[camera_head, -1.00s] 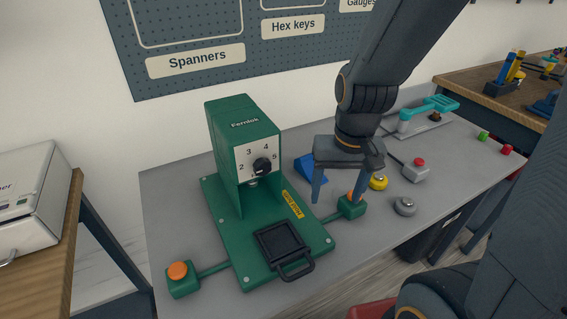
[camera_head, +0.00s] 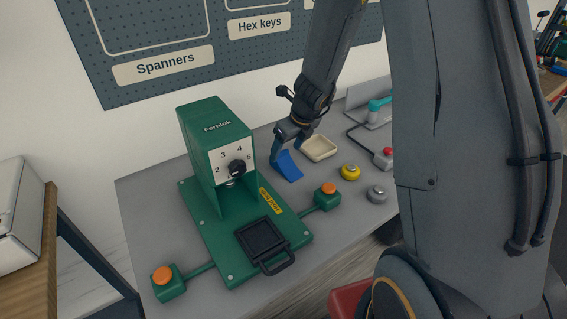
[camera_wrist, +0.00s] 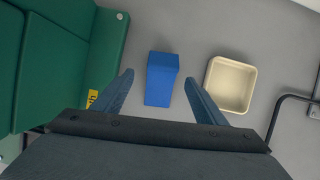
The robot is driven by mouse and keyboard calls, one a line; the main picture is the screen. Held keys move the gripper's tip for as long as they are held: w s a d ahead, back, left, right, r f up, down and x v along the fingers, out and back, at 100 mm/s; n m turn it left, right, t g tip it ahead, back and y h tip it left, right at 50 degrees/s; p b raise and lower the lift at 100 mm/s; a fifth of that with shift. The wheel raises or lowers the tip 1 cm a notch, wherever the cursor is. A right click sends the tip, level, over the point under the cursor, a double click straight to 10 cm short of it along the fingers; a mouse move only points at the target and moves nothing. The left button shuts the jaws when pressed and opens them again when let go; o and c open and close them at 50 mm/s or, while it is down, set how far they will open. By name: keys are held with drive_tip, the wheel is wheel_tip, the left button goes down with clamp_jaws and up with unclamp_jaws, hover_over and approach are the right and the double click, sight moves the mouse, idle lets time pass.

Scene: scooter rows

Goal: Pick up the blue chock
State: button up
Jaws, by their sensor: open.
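The blue chock (camera_head: 288,167) rests on the grey bench top, just right of the green press.
The green press (camera_head: 226,185) stands close on the left, with orange buttons (camera_head: 163,275) on side arms. A cream tray (camera_head: 319,148) lies just right of the chock. Yellow (camera_head: 349,172) and grey (camera_head: 377,194) knobs sit nearer the front. My own arm covers the bench's right part.

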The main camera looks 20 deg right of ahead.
sight(284, 156)
drive_tip(key=b+x, duration=0.1)
drive_tip(key=x, duration=0.5)
drive_tip(key=shift+w+d+f+b, duration=0.1)
drive_tip(key=shift+d+f+b, duration=0.05)
drive_tip(key=shift+f+b, duration=0.15)
drive_tip(key=shift+r, duration=0.1)
drive_tip(key=c, duration=1.4)
drive_tip(key=shift+r, duration=0.1)
drive_tip(key=shift+c, duration=0.2)
